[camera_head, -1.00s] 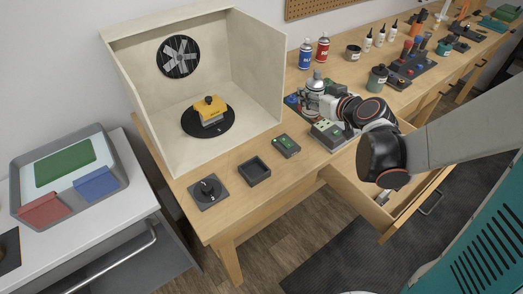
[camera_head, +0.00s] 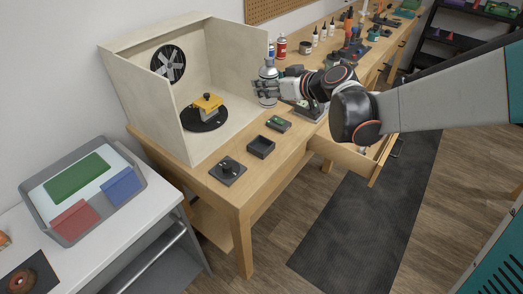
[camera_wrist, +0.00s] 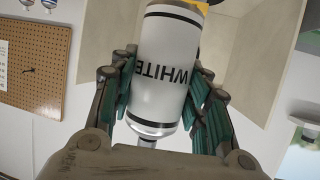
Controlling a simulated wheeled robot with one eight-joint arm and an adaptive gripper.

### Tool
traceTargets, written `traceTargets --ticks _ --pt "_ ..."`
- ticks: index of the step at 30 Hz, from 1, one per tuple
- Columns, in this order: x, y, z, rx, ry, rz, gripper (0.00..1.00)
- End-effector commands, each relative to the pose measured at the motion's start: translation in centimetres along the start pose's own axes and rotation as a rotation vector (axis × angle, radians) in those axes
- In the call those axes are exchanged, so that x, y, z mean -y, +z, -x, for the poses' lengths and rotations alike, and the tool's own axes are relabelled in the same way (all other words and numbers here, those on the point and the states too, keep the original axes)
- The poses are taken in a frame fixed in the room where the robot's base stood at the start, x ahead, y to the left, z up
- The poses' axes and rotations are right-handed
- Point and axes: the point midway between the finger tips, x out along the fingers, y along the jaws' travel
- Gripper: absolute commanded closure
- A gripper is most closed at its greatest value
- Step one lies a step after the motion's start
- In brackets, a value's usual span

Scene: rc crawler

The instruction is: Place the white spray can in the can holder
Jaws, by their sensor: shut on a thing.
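The white spray can (camera_head: 268,71) is upright in my gripper (camera_head: 266,90), above the bench beside the right wall of the booth. In the wrist view the can (camera_wrist: 164,68) shows its "WHITE" label upside down, and the fingers of my gripper (camera_wrist: 165,88) press on both its sides. A dark square open-topped holder (camera_head: 261,146), which looks like the can holder, sits on the bench near its front edge. It looks empty and is below and apart from the can.
The open booth (camera_head: 235,55) holds a yellow part (camera_head: 207,102) on a black turntable (camera_head: 203,120). A small green-topped device (camera_head: 278,123) and a black dial plate (camera_head: 228,170) flank the holder. A red can (camera_head: 281,48) stands behind. A drawer (camera_head: 352,157) is open at right.

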Motion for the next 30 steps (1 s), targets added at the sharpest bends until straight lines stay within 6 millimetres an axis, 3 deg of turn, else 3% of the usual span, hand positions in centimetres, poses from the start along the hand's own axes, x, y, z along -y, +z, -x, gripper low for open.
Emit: traceTargets --ticks 2,5,21,30 --pt "1.0 -1.0 -0.7 -0.001 -0.027 0.013 0.85" --pt "1.5 -0.7 -1.3 -0.002 -0.043 0.019 0.85" --pt "1.4 10.9 -6.2 -0.002 -0.042 0.019 0.85" --pt "1.5 13.3 -7.1 -0.002 -0.042 0.019 0.85"
